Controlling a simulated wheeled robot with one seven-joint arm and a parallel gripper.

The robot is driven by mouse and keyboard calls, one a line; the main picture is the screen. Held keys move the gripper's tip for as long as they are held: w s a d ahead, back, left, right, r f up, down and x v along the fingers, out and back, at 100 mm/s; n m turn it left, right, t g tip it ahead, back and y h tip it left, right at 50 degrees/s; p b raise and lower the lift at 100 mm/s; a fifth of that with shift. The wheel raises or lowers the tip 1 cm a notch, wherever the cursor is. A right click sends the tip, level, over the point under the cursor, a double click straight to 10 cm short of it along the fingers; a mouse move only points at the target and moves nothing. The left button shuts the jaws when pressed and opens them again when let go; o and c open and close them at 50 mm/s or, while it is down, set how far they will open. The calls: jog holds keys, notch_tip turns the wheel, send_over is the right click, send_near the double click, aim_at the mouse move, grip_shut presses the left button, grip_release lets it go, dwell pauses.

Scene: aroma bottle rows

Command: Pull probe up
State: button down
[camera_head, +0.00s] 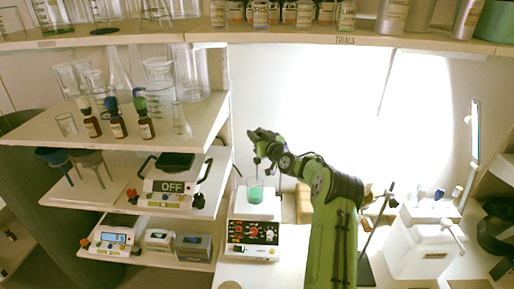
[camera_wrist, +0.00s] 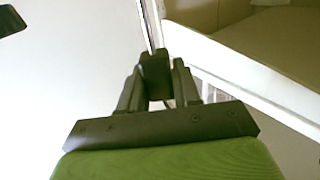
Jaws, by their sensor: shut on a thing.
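My gripper (camera_head: 259,158) is above the hotplate stirrer (camera_head: 240,255), at the end of the green arm. A glass beaker (camera_head: 255,194) with green liquid stands on the stirrer's white top plate. The thin probe (camera_head: 257,174) hangs from my gripper down towards the beaker; its lower tip is too small to place exactly. In the wrist view, my gripper (camera_wrist: 157,88) is shut on the dark block of the probe (camera_wrist: 156,64), and a thin pale rod runs up from it to the top edge.
Shelves at the left hold glassware, dropper bottles (camera_head: 117,126) and a balance marked OFF (camera_head: 173,187). A top shelf (camera_head: 290,38) carries bottles. A stand (camera_head: 374,235) and a white box (camera_head: 422,245) are right of my arm. The wall behind the beaker is bright and open.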

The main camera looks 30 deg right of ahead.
jog(key=shift+r, duration=1.6)
jog(key=c, duration=0.9)
grip_release()
jog(key=shift+f, duration=0.1)
jog(key=shift+s+f, duration=0.1)
jog(key=shift+s, duration=0.2)
jog(key=s+b, duration=0.1)
jog(key=s, duration=0.4)
jog(key=s+b, duration=0.2)
jog(key=s, duration=0.3)
jog(key=s+a+b, duration=0.1)
jog(key=s+b, duration=0.1)
jog(key=s, duration=0.3)
jog(key=shift+s, duration=0.1)
